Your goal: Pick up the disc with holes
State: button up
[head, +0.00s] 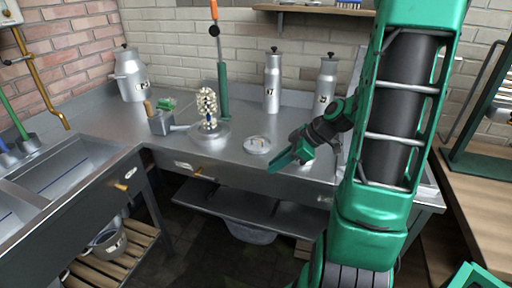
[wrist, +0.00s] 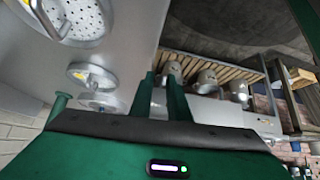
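In the wrist view a pale disc full of small holes (wrist: 88,17), with a curved metal handle across it, lies on the steel worktop at the upper left, cut off by the frame edge. A small round disc (head: 258,145) on the worktop in the head view seems to be the same one; its holes are too small to tell there. My gripper (head: 284,161) is above the worktop near its front edge, to the right of that disc and apart from it. In the wrist view its two fingers (wrist: 164,95) stand apart with a gap and nothing held.
Two round metal pieces (wrist: 92,75) lie near the gripper in the wrist view. A ring stack (head: 207,105) stands left of the disc. Milk churns (head: 272,82) stand along the back wall. Left is a sink (head: 70,165). Worktop between disc and front edge is clear.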

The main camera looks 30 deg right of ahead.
aim_at(260, 140)
jog(key=w+d+n+t, duration=0.1)
jog(key=w+d+t+y, duration=0.1)
jog(key=w+d, duration=0.1)
jog(key=shift+w+r+n+t, duration=0.15)
jog(key=shift+w+n+t, duration=0.05)
jog(key=shift+n+t, duration=0.2)
jog(key=w+d+t, duration=0.1)
jog(key=d+r+n+t, duration=0.1)
jog(key=d, duration=0.1)
jog(key=w+d+r+t, duration=0.1)
jog(key=d+t, duration=0.1)
jog(key=shift+w+d+r, duration=0.25)
jog(key=shift+w, duration=0.1)
jog(key=shift+w+n, duration=0.25)
jog(key=shift+n, duration=0.05)
jog(key=shift+x, duration=5.15)
jog(key=shift+d, duration=0.1)
grip_shut()
